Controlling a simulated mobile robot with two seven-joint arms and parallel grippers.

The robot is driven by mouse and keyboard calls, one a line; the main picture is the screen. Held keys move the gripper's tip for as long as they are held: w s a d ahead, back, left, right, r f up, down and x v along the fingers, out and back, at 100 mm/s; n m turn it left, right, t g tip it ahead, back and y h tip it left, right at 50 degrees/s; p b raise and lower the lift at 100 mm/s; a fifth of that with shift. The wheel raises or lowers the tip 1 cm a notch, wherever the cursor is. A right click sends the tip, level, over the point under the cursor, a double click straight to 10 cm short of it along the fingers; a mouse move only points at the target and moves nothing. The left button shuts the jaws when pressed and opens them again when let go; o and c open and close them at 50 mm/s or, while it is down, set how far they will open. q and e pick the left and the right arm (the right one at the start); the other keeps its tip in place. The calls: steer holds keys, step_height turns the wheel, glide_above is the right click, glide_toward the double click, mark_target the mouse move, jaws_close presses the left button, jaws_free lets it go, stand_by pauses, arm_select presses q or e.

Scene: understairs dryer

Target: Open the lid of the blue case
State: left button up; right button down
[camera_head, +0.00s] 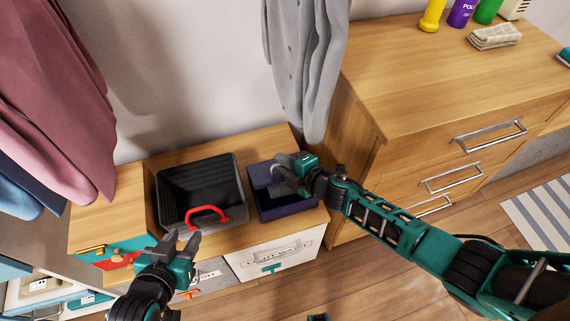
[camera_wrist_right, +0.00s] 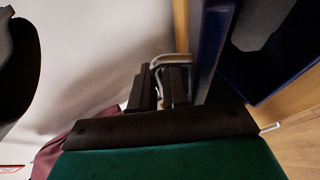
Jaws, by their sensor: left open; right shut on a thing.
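The blue case (camera_head: 286,208) sits on the low wooden bench, right of the black bin. Its lid (camera_head: 261,175) appears raised at the back, and the dark inside shows in front of it. My right gripper (camera_head: 287,167) is at the lid's upper edge and partly hides it. In the right wrist view my right gripper (camera_wrist_right: 172,88) is shut on a bent metal handle (camera_wrist_right: 168,61) beside the blue lid panel (camera_wrist_right: 211,48). My left gripper (camera_head: 181,240) is open and empty, in front of the black bin.
The black bin (camera_head: 165,205) with a red handle (camera_head: 207,213) stands left of the case. A grey garment (camera_head: 305,65) hangs behind the case. A wooden drawer cabinet (camera_head: 430,95) rises to the right. Dark pink clothes (camera_head: 50,90) hang at left.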

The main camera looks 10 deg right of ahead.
steer(key=shift+w+r, duration=0.1)
steer(key=c, duration=1.5)
jaws_free()
steer(key=shift+s+d+r, duration=0.15)
steer(key=shift+s+d, duration=0.05)
steer(key=shift+s, duration=0.1)
steer(key=p+v, duration=0.3)
steer(key=v, duration=0.9)
